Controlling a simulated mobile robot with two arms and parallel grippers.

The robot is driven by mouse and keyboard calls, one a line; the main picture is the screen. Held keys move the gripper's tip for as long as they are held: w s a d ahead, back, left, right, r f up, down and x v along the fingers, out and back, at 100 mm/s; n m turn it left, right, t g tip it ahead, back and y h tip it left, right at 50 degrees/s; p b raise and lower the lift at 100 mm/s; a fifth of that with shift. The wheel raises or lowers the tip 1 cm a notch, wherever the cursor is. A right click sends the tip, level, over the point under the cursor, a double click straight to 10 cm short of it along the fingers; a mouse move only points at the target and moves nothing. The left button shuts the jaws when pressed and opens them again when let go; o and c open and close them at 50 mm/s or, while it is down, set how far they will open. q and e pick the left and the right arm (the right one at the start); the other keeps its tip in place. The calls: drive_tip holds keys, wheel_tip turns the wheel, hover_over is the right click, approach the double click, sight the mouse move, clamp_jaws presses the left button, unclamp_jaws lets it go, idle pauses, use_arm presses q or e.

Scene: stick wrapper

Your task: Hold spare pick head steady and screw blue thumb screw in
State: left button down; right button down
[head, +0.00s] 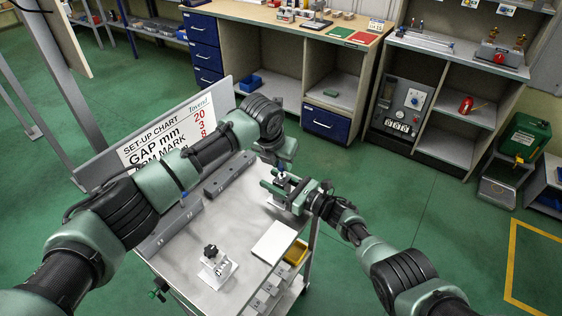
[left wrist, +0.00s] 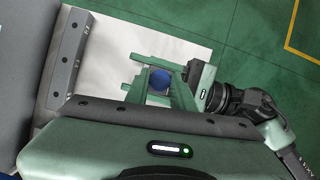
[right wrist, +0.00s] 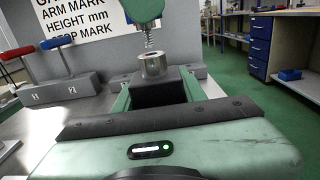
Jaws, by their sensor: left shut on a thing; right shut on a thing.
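My right gripper (head: 290,190) is shut on the spare pick head, a dark block (right wrist: 160,93) with a bright metal collar (right wrist: 153,66) on top, seen between the fingers in the right wrist view. My left gripper (left wrist: 160,82) is shut on the blue thumb screw (left wrist: 161,80), whose round blue head shows from above. In the right wrist view the screw's threaded shank (right wrist: 147,37) points down from my left gripper. It hangs just above the collar, roughly over its hole, with what looks like a small gap. Exact alignment is hard to tell.
A grey rack (right wrist: 62,92) holds red-topped and blue-topped T-handled tools. A set-up chart board (head: 165,140) stands along the trolley's far edge. A fixture with a black knob (head: 211,252), a white plate (head: 275,241) and a yellow bin (head: 297,252) are at the near side.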

use_arm(q)
drive_tip(key=shift+f, duration=0.85)
idle(2.1)
drive_tip(key=c, duration=1.1)
unclamp_jaws()
drive_tip(key=shift+r, duration=0.1)
drive_tip(key=v, duration=1.1)
drive_tip(key=shift+s+r, duration=0.2)
drive_tip(key=shift+r, duration=0.15)
use_arm(e)
drive_tip(key=c, duration=0.7)
unclamp_jaws()
drive_tip(key=shift+c, duration=0.2)
